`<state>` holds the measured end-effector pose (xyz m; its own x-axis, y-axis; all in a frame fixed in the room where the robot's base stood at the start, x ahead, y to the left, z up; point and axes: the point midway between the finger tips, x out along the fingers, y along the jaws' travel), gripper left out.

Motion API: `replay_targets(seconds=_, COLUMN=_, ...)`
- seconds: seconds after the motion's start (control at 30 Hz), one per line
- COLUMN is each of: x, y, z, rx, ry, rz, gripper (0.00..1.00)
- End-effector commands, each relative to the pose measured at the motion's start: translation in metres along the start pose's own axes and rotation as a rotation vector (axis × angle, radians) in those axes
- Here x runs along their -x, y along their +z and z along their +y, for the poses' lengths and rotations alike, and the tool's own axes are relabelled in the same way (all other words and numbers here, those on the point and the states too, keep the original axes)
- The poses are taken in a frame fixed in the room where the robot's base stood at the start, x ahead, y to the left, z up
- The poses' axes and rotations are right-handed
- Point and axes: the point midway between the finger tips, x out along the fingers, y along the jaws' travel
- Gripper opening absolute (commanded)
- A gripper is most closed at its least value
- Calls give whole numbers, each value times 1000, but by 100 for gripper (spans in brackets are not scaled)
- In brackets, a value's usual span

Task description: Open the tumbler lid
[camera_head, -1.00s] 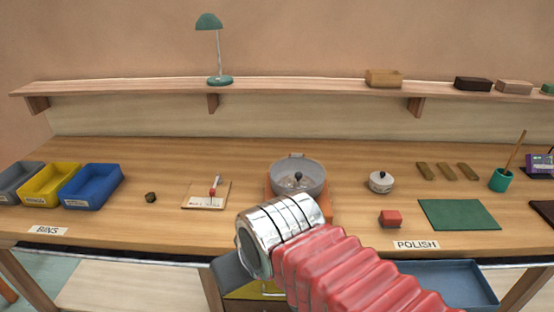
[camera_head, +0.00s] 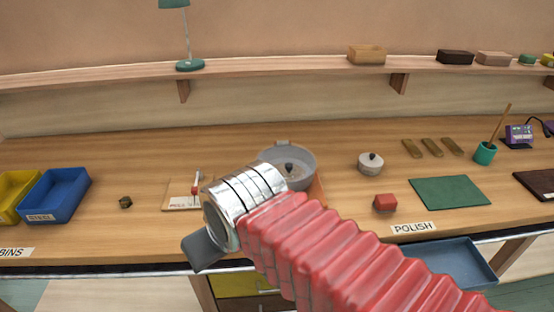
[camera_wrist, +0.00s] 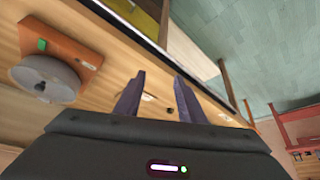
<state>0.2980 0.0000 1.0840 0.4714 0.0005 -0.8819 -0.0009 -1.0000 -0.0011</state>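The tumbler (camera_head: 304,158) is a round grey bowl-like drum on an orange base, in the middle of the bench. A dark knob (camera_head: 289,167) shows at its centre; whether this belongs to a lid I cannot tell for sure. My silver and red arm hides its front left. In the wrist view the tumbler drum (camera_wrist: 60,82) and its orange base (camera_wrist: 83,53) with a green button are at the upper left. My gripper (camera_wrist: 159,76) is open, its two dark fingers apart with nothing between them. It is to one side of the tumbler and not touching it.
A small white pot (camera_head: 370,168) with a dark knob and a red block (camera_head: 385,203) stand right of the tumbler. A green mat (camera_head: 450,192) lies farther right. A card (camera_head: 182,200) with a red-tipped item and a blue bin (camera_head: 55,197) are left.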

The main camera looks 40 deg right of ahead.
Motion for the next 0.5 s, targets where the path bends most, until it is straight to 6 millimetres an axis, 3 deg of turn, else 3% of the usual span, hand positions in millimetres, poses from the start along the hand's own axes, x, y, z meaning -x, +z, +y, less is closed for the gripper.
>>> replay_targets(seconds=0.27, x=-12, y=8, z=4, rx=-134, ry=-29, rz=-80, gripper=37)
replay_targets(seconds=0.5, x=-34, y=21, z=8, rx=-436, ry=-107, rz=-233, gripper=37)
